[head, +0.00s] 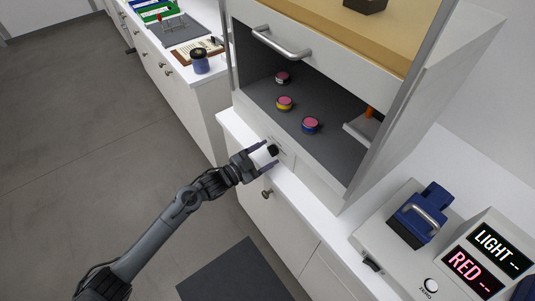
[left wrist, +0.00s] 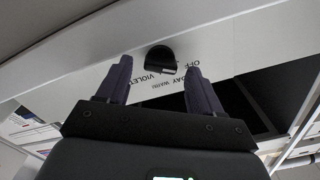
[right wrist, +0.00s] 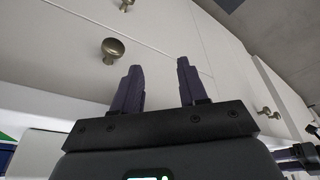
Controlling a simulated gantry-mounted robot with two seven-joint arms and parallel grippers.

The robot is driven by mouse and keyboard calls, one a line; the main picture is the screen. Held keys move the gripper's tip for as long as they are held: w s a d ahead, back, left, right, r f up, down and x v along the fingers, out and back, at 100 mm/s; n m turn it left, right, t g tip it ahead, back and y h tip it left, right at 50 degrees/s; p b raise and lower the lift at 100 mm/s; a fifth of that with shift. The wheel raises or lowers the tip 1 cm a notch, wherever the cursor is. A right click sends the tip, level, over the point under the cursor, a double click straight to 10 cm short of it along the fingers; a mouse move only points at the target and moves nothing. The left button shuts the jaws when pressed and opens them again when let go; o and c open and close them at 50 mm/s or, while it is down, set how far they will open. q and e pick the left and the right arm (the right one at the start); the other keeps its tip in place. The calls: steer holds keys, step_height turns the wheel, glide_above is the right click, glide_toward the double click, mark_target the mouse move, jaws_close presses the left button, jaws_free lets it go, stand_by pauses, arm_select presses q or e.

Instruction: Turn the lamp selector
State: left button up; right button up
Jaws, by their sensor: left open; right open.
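The lamp selector is a small black knob (head: 273,150) on the white front strip below the open cabinet. In the left wrist view the knob (left wrist: 161,58) has printed words beside it, among them OFF, DAY and VIOLET. My left gripper (head: 268,154) is open in front of the knob. In the left wrist view the knob appears between the two fingertips (left wrist: 158,65), with a gap on each side; I cannot tell whether they reach around it. My right gripper (right wrist: 159,67) is open and empty, facing white cabinet fronts, and is outside the head view.
Inside the cabinet, three pink-topped jars (head: 285,103) stand on a dark floor under a raised front with a bar handle (head: 281,45). At right are a blue device (head: 420,214) and a display reading LIGHT and RED (head: 487,258). A brass drawer knob (right wrist: 113,50) faces my right gripper.

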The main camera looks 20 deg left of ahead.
arm_select(q)
steer(key=shift+w+d, duration=0.3)
steer(key=shift+w, duration=0.15)
steer(key=c, duration=1.1)
steer(key=shift+o, duration=0.2)
